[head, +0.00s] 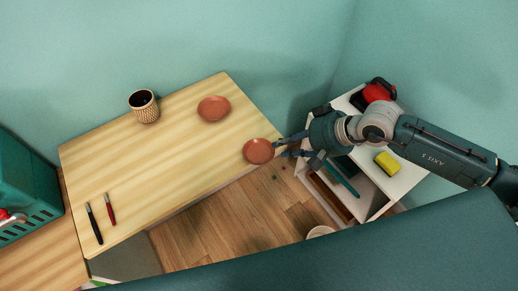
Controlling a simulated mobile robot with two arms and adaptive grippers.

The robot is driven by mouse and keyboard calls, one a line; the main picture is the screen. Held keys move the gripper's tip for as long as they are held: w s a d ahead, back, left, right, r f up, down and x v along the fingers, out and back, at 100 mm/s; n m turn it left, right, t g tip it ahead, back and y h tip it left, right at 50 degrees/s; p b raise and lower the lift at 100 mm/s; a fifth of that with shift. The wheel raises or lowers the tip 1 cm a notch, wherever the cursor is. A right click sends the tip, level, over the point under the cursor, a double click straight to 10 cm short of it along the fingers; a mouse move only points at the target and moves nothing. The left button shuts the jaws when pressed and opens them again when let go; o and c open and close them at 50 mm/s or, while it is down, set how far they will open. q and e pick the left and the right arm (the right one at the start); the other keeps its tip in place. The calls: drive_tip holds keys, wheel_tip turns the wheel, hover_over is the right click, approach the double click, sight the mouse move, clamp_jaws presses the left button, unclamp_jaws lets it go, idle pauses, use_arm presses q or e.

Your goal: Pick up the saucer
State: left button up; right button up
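A round reddish-brown saucer (258,151) lies near the right edge of the wooden table. A second, similar saucer (213,109) lies farther back on the table. My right gripper (281,148) reaches in from the right. Its two dark fingers are spread apart, with the tips close to the right rim of the nearer saucer. I cannot tell whether they touch it. Nothing shows between the fingers. My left gripper is not in view.
The wooden table (165,155) holds a patterned cup (144,106) at the back, and a black pen (94,223) and red pen (109,208) at the front left. A white shelf unit (400,178) with a yellow sponge (386,162) stands under my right arm. A green crate (25,195) stands left.

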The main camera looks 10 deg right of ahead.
drive_tip(key=shift+p+x, duration=0.4)
drive_tip(key=shift+x, duration=0.7)
drive_tip(key=shift+w+a+f, duration=0.15)
drive_tip(key=shift+a+f, duration=0.1)
drive_tip(key=shift+f, duration=0.2)
clamp_jaws()
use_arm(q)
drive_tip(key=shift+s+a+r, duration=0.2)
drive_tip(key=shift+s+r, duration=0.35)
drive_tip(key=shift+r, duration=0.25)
use_arm(e)
drive_tip(key=shift+r, duration=0.15)
use_arm(q)
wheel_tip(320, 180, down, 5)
drive_tip(key=b, duration=0.4)
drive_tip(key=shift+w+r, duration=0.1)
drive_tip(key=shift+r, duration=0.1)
use_arm(e)
wheel_tip(320, 180, up, 27)
drive_tip(key=m+t+h, duration=0.3)
drive_tip(key=m+h, duration=0.3)
drive_tip(key=m, duration=0.4)
hover_over(279, 148)
drive_tip(key=w+d, duration=0.1)
drive_tip(key=d, duration=0.1)
drive_tip(key=shift+w+a, duration=0.15)
